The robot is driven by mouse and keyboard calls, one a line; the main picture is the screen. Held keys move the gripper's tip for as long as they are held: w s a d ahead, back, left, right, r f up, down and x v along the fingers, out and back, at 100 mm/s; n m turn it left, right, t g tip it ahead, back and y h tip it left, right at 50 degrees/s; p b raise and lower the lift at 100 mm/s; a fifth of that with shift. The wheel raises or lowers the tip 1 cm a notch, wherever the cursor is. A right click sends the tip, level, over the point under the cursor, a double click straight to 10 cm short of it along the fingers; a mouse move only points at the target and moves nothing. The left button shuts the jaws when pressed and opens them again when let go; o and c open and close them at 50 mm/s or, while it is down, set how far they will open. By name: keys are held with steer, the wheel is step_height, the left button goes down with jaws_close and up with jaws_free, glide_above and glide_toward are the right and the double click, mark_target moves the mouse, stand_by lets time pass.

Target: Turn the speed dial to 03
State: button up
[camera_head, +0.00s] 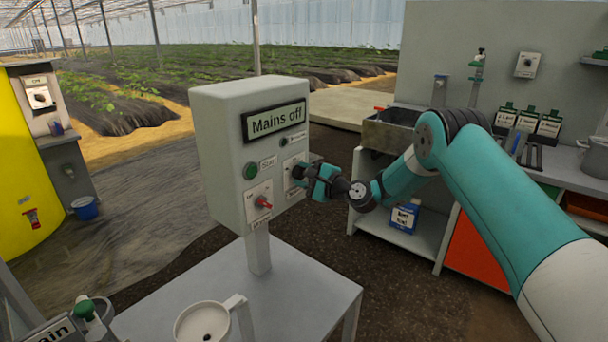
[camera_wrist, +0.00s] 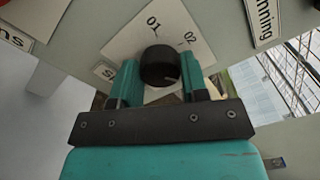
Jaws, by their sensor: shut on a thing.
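The speed dial is a round black knob (camera_wrist: 160,64) on a white plate (camera_wrist: 132,43) in the wrist view. The plate carries marks 01 and 02; the rest of the scale is hidden behind my fingers. I cannot read clearly where the knob points. My gripper (camera_wrist: 159,78) is shut on the knob, with one teal finger on each side.
The box has a "Mains off" sign (camera_head: 273,121), a green Start button (camera_head: 250,171) and a red switch (camera_head: 264,202) close to my gripper. A "Running" label (camera_wrist: 264,22) is beside the plate.

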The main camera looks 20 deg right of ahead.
steer(key=shift+m, duration=0.3)
steer(key=o, duration=0.9)
steer(key=shift+b+v, duration=3.4)
steer(key=shift+v, duration=5.35)
